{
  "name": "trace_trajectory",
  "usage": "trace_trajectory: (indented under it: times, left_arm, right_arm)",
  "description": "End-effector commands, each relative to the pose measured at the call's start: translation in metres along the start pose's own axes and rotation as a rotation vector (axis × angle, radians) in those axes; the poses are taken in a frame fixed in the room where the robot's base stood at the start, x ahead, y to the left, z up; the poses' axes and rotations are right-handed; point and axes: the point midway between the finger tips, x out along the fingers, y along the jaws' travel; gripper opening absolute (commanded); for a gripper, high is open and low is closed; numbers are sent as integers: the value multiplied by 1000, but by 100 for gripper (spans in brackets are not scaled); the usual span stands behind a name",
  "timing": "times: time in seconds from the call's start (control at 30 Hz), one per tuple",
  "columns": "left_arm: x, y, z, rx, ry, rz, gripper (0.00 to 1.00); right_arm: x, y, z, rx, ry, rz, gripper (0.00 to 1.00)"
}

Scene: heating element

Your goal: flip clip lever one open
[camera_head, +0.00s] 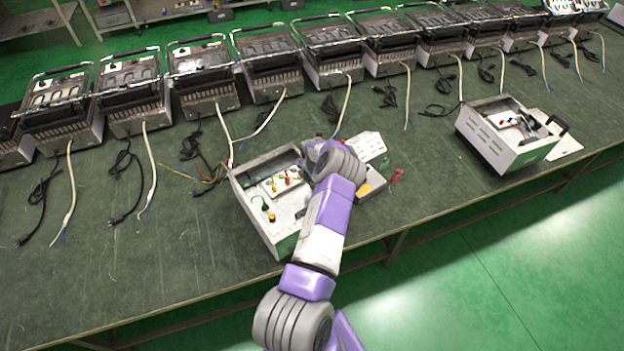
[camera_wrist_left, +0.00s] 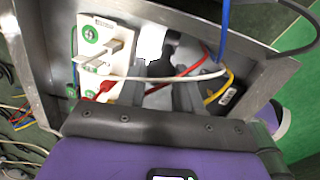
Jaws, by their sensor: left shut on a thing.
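An open metal heater housing (camera_head: 262,217) stands on the green bench, with wires and small coloured parts inside. My left gripper (camera_head: 318,150) reaches over its far right part, and my wrist hides the fingertips in the head view. In the left wrist view my left gripper (camera_wrist_left: 162,72) points into the housing (camera_wrist_left: 185,22). Its fingers are shut on a small dark part (camera_wrist_left: 160,66), which I cannot identify clearly. A white terminal plate (camera_wrist_left: 92,38) with green-ringed screws and a pale lever-like piece (camera_wrist_left: 112,52) is left of the fingers. I cannot tell which lever is number one.
Red (camera_wrist_left: 190,67), white (camera_wrist_left: 205,76), blue (camera_wrist_left: 223,25) and yellow wires cross near the fingers. A row of heaters (camera_head: 205,75) with loose cables lines the back of the bench. Another open housing (camera_head: 500,135) stands at the right.

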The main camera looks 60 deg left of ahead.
Motion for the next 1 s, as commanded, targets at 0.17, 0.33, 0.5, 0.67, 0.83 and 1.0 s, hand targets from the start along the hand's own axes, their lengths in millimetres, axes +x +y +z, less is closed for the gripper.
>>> trace_trajectory:
  times: [0.17,0.33,0.5,0.67,0.83,1.0]
  left_arm:
    - [0,0,0,4,0,2,42]
    - [0,0,0,3,0,1,60]
    - [0,0,0,3,-1,1,60]
    - [-8,0,1,3,-3,2,60]
    - [-34,0,2,2,-5,2,60]
    - [-61,0,1,2,-3,1,60]
  right_arm:
    - [0,0,0,0,0,0,0]
    - [0,0,0,0,0,0,0]
    - [0,0,0,0,0,0,0]
    - [0,0,0,0,0,0,0]
    - [1,0,0,0,0,0,0]
    - [1,0,0,0,0,0,0]
